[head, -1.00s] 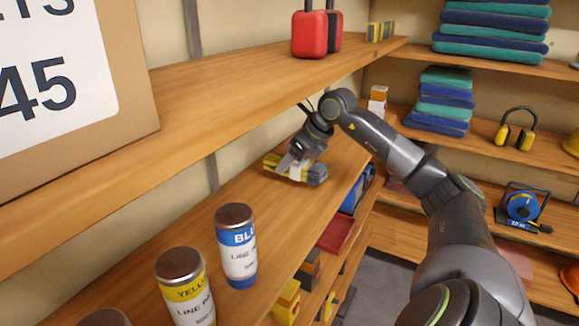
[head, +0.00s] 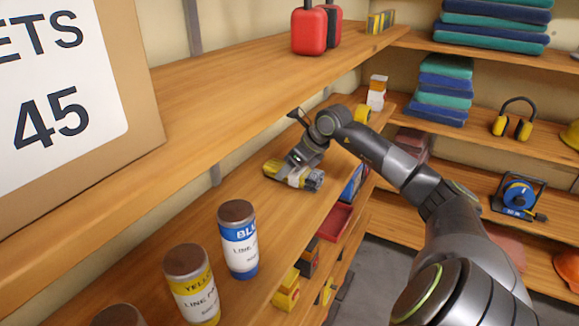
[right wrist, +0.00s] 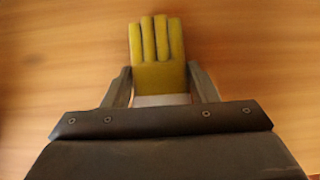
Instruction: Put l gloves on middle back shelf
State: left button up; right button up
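The gloves (head: 273,169) are a flat yellow and grey bundle with a white band, low at the middle shelf board (head: 190,222) of the unit on the left. My right gripper (head: 294,163) is at the band. In the right wrist view, the yellow glove fingers (right wrist: 157,45) point away between its two fingers (right wrist: 160,82), which close on the bundle at the white band. Blurred wood lies behind the gloves. I cannot tell whether they touch the board. My left gripper is not in view.
A blue-labelled can (head: 239,240) and a yellow-labelled can (head: 192,285) stand nearer on the same board. A yellow roll (head: 362,114) and small boxes (head: 376,92) are farther back.

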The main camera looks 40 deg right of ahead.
jog(key=o, duration=0.4)
jog(key=shift+r, duration=0.15)
jog(key=shift+s+d+r, duration=0.15)
jog(key=shift+s+r, duration=0.1)
jog(key=b+v, duration=0.5)
jog(key=v, duration=0.3)
jog(key=shift+r+b, duration=0.15)
jog(key=shift+b, duration=0.15)
jog(key=shift+s+d+r+b, duration=0.15)
jog(key=shift+s+r+b, duration=0.35)
jog(key=shift+b, duration=0.15)
jog(key=shift+s+r+b, duration=0.2)
jog(key=shift+r+b, duration=0.2)
jog(key=shift+b, duration=0.05)
jog(key=shift+s+r, duration=0.1)
jog(key=shift+r, duration=0.25)
